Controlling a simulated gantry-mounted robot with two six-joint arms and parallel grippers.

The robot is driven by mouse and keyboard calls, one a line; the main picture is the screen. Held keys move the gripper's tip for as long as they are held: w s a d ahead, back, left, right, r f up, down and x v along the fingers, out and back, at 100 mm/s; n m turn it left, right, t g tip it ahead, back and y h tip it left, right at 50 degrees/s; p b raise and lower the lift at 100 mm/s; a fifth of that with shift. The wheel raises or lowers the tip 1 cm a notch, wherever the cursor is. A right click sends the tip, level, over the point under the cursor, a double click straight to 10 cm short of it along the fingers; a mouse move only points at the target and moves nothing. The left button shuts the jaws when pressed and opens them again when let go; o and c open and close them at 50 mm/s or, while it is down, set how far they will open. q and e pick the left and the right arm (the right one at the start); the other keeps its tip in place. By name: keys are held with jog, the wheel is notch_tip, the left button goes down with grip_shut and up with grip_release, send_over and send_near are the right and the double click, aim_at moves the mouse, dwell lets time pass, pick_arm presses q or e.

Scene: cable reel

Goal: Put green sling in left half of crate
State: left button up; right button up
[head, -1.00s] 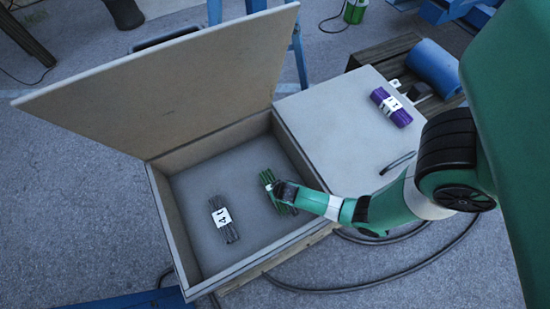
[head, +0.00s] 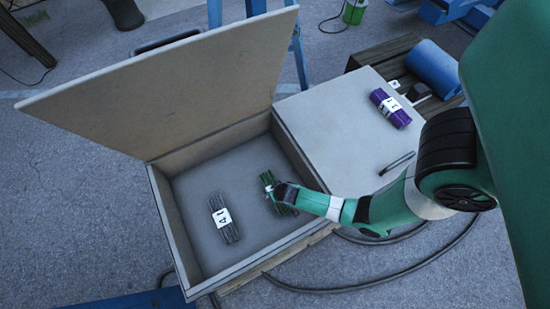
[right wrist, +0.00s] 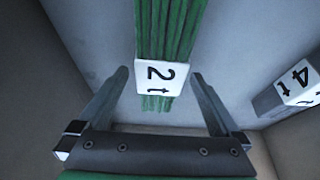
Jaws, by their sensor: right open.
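The green sling (head: 269,181) is a bundle with a white label, lying on the crate floor in the right part of the crate (head: 178,240). In the right wrist view the green sling (right wrist: 170,35) shows its "2 t" label. My right gripper (head: 279,196) is over the sling in the crate. In the right wrist view my right gripper (right wrist: 160,82) is open, with a finger on each side of the sling's labelled end and gaps to both. A grey sling (head: 224,219) marked "4 t" lies in the crate's left half. My left gripper is not in view.
The crate's lid (head: 170,85) stands open at the back. A purple sling (head: 391,107) lies on the flat board (head: 325,120) right of the crate. Crate walls surround my right gripper. Floor space is bare between the grey sling and the crate's back wall.

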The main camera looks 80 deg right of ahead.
jog(key=p+v, duration=0.9)
jog(key=v, duration=0.2)
jog(key=shift+p, duration=0.3)
jog(key=shift+w+r, duration=0.1)
